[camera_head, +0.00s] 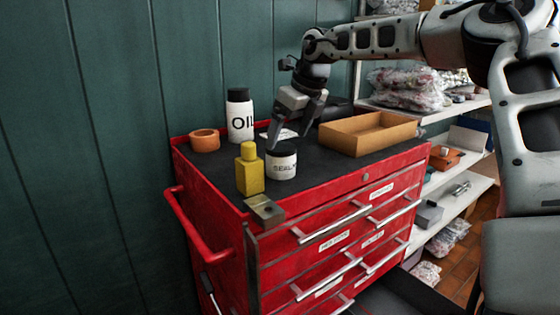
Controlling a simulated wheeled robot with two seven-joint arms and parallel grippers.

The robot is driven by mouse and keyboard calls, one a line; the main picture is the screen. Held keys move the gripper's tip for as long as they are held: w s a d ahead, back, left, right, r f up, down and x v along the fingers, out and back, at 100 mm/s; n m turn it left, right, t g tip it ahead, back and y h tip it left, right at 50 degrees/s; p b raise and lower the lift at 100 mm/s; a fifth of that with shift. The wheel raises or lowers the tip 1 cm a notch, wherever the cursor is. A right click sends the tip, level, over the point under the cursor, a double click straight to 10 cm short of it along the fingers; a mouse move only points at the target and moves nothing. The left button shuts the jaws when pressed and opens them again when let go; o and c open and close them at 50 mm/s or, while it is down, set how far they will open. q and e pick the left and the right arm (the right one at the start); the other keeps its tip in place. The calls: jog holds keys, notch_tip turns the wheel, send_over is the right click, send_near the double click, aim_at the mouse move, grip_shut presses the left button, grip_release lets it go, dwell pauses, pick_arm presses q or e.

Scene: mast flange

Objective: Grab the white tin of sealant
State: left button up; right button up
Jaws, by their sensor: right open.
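The white tin of sealant (281,165) stands upright on the black top of the red tool cabinet, near its front left. It has a dark lid and a label that reads "SEAL" with the rest unclear. My right gripper (288,144) is open and points down at the tin from above and behind. Its fingertips are close to the dark lid; I cannot tell whether they touch it. My left gripper is not in the picture.
On the red cabinet (335,187), a yellow bottle (250,170) stands just left of the tin. A white oil bottle (240,116) and an orange tape roll (205,140) are behind. An open cardboard box (369,133) is at right. A metal block (265,209) sits at the front corner.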

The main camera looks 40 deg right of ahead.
aim_at(283, 147)
jog(key=x, duration=0.7)
jog(key=shift+a+f+p, duration=0.2)
jog(key=shift+a+p, duration=0.05)
jog(key=shift+p, duration=0.05)
jog(key=shift+c, duration=0.3)
jog(key=c, duration=1)
jog(key=shift+w, duration=0.1)
jog(key=shift+c, duration=0.9)
jog(key=shift+r, duration=0.1)
